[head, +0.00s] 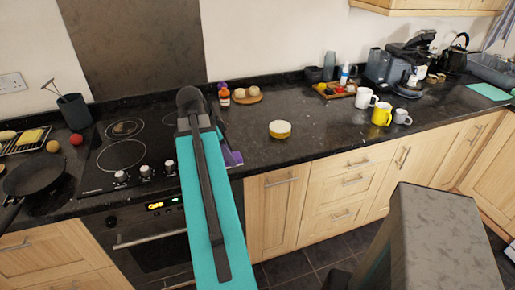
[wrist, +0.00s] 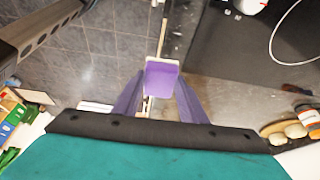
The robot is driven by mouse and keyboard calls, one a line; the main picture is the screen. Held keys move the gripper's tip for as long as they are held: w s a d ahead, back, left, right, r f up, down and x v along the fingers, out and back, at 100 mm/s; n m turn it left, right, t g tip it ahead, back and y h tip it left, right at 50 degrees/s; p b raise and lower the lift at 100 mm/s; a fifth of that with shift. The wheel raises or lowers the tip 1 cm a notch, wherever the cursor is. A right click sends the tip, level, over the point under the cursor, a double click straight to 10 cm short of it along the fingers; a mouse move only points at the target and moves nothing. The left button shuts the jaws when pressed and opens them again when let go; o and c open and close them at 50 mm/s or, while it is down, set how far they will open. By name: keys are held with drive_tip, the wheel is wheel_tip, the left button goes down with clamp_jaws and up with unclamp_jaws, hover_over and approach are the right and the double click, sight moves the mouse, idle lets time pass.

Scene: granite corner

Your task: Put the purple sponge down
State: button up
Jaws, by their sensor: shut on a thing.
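The purple sponge (wrist: 162,74) is a small purple block with a pale edge, held between the tips of my gripper's purple fingers in the wrist view. My gripper (wrist: 160,88) is shut on it. In the head view my gripper (head: 234,157) shows only as a bit of purple beside my teal arm, near the front edge of the dark worktop (head: 310,133), right of the hob. My arm hides most of it there, and I cannot tell sponge from fingers. The wrist view shows floor tiles and a dark surface beyond the sponge; I cannot tell its height above the worktop.
A yellow round item with a pale top (head: 280,129) stands on the worktop to the right. Behind are a round board with food (head: 247,97) and a tray (head: 334,91). Mugs (head: 382,113) stand farther right. The hob (head: 122,155) is left. Worktop around the yellow item is clear.

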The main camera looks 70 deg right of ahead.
drive_tip(key=shift+s+d, duration=0.45)
drive_tip(key=shift+s, duration=0.4)
drive_tip(key=d+p, duration=0.1)
drive_tip(key=d, duration=0.4)
drive_tip(key=s+d+f+p, duration=0.1)
drive_tip(key=d+p, duration=0.1)
drive_tip(key=d, duration=0.3)
drive_tip(key=d+p, duration=0.1)
drive_tip(key=d, duration=0.4)
drive_tip(key=shift+s+d+f+p, duration=0.15)
drive_tip(key=shift+d+f+p, duration=0.05)
drive_tip(key=shift+d+p, duration=0.2)
drive_tip(key=shift+d, duration=0.1)
drive_tip(key=shift+f, duration=0.1)
drive_tip(key=shift+f+p, duration=0.9)
drive_tip(key=shift+f, duration=0.8)
drive_tip(key=shift+f, duration=0.15)
